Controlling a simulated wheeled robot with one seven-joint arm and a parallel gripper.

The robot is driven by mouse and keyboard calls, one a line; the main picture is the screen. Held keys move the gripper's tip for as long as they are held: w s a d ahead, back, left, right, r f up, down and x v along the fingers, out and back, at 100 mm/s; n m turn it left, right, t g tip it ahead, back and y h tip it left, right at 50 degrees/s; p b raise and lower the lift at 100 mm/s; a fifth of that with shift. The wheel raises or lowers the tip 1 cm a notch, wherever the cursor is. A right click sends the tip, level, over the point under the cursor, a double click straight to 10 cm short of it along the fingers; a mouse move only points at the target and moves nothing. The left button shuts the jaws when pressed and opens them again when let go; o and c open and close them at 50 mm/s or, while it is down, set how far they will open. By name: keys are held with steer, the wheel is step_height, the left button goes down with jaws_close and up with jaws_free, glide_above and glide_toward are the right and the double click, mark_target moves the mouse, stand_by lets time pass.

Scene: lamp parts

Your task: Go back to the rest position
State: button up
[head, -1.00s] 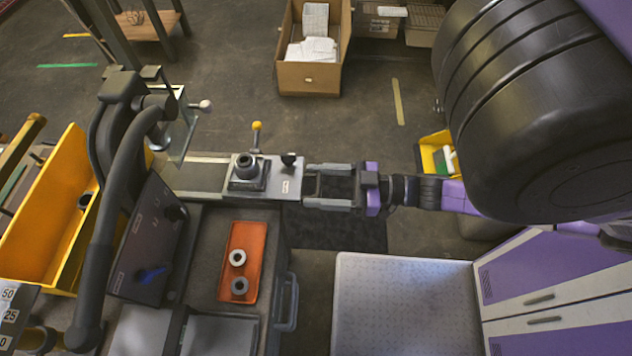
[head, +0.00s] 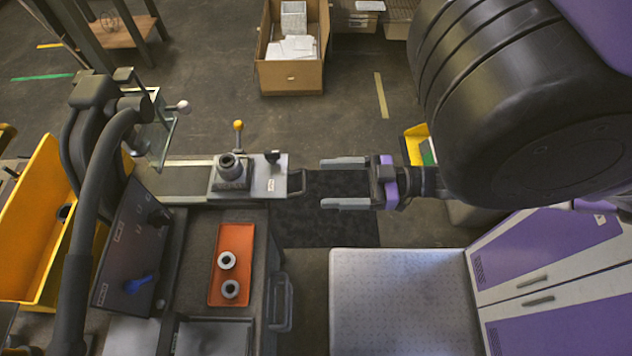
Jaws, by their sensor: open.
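My gripper (head: 345,184) is at the centre of the head view, pointing left. Its two grey fingers are apart with nothing between them. It is to the right of a grey fixture plate (head: 262,181) and clear of it. A dark grey ring-shaped part (head: 231,168) stands upright on the plate, next to a yellow-tipped lever (head: 238,126) and a small black knob (head: 272,156). My arm's large black joint hides the upper right.
An orange tray (head: 218,290) holds two grey rings on the bench in front. A cardboard box (head: 290,78) with papers stands on the floor behind. A yellow bin (head: 40,220) is at the left. A metal-topped surface (head: 395,300) and purple cabinets (head: 560,280) are lower right.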

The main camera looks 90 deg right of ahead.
steer(key=shift+s, duration=1.1)
steer(key=shift+d, duration=0.1)
